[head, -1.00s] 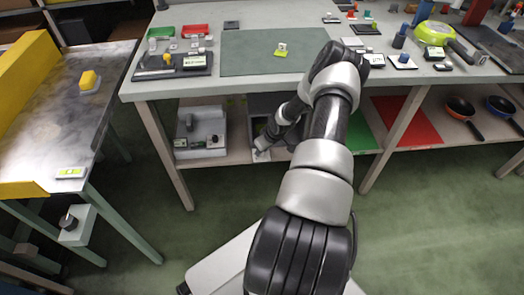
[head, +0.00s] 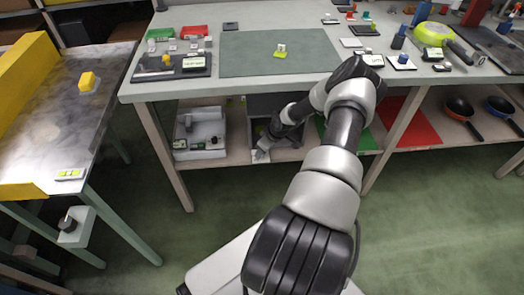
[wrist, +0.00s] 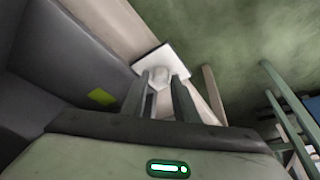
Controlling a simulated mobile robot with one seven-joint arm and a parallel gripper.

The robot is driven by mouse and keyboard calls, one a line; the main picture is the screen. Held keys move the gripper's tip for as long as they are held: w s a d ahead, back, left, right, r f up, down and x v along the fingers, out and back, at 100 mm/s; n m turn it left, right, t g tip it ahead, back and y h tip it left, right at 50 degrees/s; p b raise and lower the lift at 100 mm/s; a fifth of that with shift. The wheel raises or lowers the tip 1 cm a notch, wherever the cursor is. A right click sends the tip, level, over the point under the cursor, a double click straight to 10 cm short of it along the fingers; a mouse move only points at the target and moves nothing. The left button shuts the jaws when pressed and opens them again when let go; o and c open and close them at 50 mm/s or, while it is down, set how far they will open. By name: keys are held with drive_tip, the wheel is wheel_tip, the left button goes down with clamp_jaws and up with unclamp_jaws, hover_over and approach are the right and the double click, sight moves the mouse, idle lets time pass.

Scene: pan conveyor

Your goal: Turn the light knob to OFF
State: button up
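A white square plate with a pale knob (wrist: 160,73) shows in the wrist view, just beyond my fingertips. I see no lettering on it, so I cannot read its setting. The plate (wrist: 172,59) also shows in the head view as a small white patch (head: 260,157) at the lower shelf's front edge. My gripper (wrist: 160,82) has its two fingers apart, with the knob in line between their tips. I cannot tell if they touch it. In the head view my gripper (head: 262,151) is small and partly covers the plate.
A dark grey box (head: 262,104) with a yellow-green label (wrist: 102,97) stands beside my gripper under the worktable. A black knob (head: 68,223) sits on a white box at the conveyor. The floor is clear in front.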

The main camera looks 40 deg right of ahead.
drive_tip(key=shift+o, duration=0.8)
drive_tip(key=p+v, duration=0.5)
drive_tip(key=v, duration=1.2)
drive_tip(key=shift+r, duration=0.25)
drive_tip(key=shift+a, duration=0.1)
